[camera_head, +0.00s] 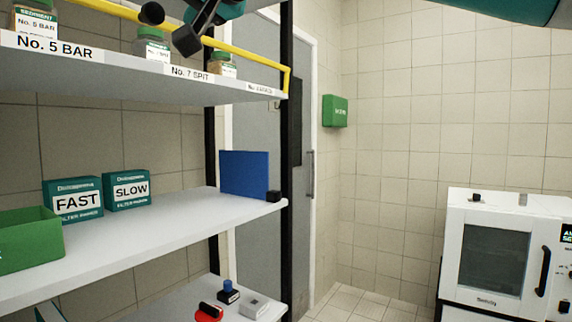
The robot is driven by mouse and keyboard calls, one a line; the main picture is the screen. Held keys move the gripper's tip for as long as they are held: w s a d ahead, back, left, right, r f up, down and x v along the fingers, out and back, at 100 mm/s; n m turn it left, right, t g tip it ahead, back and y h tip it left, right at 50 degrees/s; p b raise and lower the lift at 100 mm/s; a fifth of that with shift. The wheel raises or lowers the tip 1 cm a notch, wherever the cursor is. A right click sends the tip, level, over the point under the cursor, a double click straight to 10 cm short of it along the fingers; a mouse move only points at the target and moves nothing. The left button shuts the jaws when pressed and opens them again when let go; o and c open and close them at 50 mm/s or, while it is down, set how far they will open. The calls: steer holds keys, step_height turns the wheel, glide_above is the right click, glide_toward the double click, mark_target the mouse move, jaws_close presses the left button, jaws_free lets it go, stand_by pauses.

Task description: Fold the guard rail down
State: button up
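The yellow guard rail (252,57) runs along the front of the top shelf (150,80), raised above its edge and in front of the jars. Its right end bends down to the shelf corner. My gripper (187,36), dark with a teal arm part behind it, is at the rail's middle, overlapping it in the picture. A round black piece (151,13) shows at the rail just left of it; I cannot tell whether it is a knob or a fingertip. The finger gap is not clear, nor is contact with the rail.
Labelled jars (152,47) stand behind the rail. The middle shelf holds teal filter boxes (74,200), a green bin (30,240) and a blue panel (244,174). A black post (286,130) stands at the right. A white oven (496,255) is far right.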

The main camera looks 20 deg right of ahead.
steer(key=b+v, duration=0.4)
steer(key=v, duration=0.7)
step_height(320, 180, down, 21)
steer(key=w+n+g+h+p, duration=0.2)
steer(key=g+h+p, duration=0.1)
steer(key=g, duration=0.3)
steer(key=s+d+f+g, duration=0.1)
steer(key=s+f+g, duration=0.1)
steer(key=f, duration=0.4)
steer(key=s+d+f+g+h+p, duration=0.1)
steer(key=s+f+g, duration=0.1)
steer(key=s+f, duration=0.2)
steer(key=s+d+f+n+g+h+p, duration=0.1)
steer(key=s+f+g, duration=0.1)
steer(key=f, duration=0.6)
steer(key=shift+s+d+f+g, duration=0.25)
steer(key=shift+s+d+g, duration=0.05)
steer(key=shift+s, duration=0.55)
